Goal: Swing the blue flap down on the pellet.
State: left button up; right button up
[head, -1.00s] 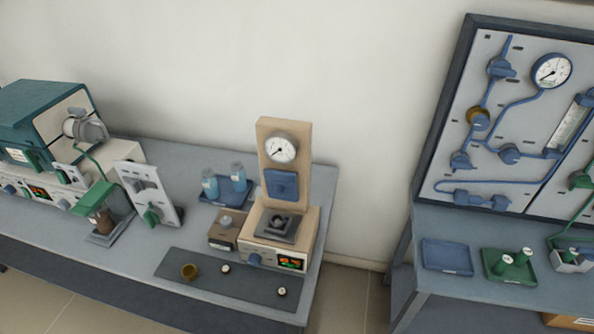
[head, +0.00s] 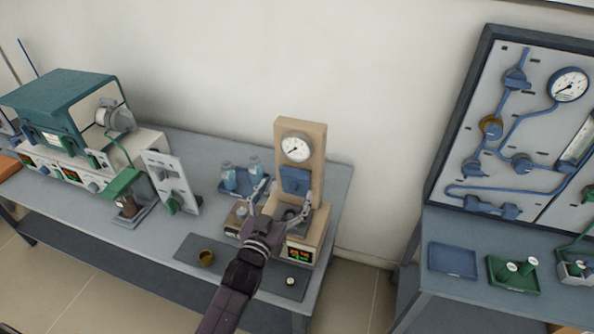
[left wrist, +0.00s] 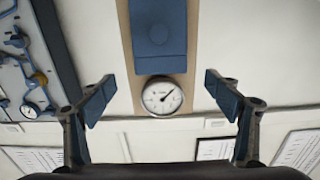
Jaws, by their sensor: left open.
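The tan press (head: 318,150) stands at the table's right end. Its blue flap (head: 295,181) stands upright against the post, below a round gauge (head: 296,147). In the left wrist view the blue flap (left wrist: 158,35) appears above the gauge (left wrist: 162,96), between and beyond my fingers. My left gripper (head: 287,192) is open and empty in front of the press, its fingers spread; it also shows in the left wrist view (left wrist: 160,95). The dark seat (head: 291,213) under the flap is partly covered by my gripper. I cannot make out a pellet there. My right gripper is not in view.
A dark mat (head: 225,272) in front holds a brass cup (head: 206,258) and a small round piece (head: 290,281). A blue tray with bottles (head: 229,176) is left of the press. A grey upright stand (head: 170,181) and teal furnace (head: 65,105) stand further left.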

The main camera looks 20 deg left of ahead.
aim_at(293, 174)
pick_arm(q)
jog(key=shift+w+r, duration=0.25)
jog(key=shift+w, duration=0.4)
jog(key=w+p, duration=0.1)
jog(key=w, duration=0.3)
jog(key=shift+w, duration=0.3)
jog(key=shift+w+f+p, duration=0.15)
jog(key=shift+w+p, duration=0.2)
jog(key=shift+w, duration=0.65)
jog(key=shift+c, duration=1.1)
jog(key=c, duration=1.5)
jog(key=shift+f, duration=0.1)
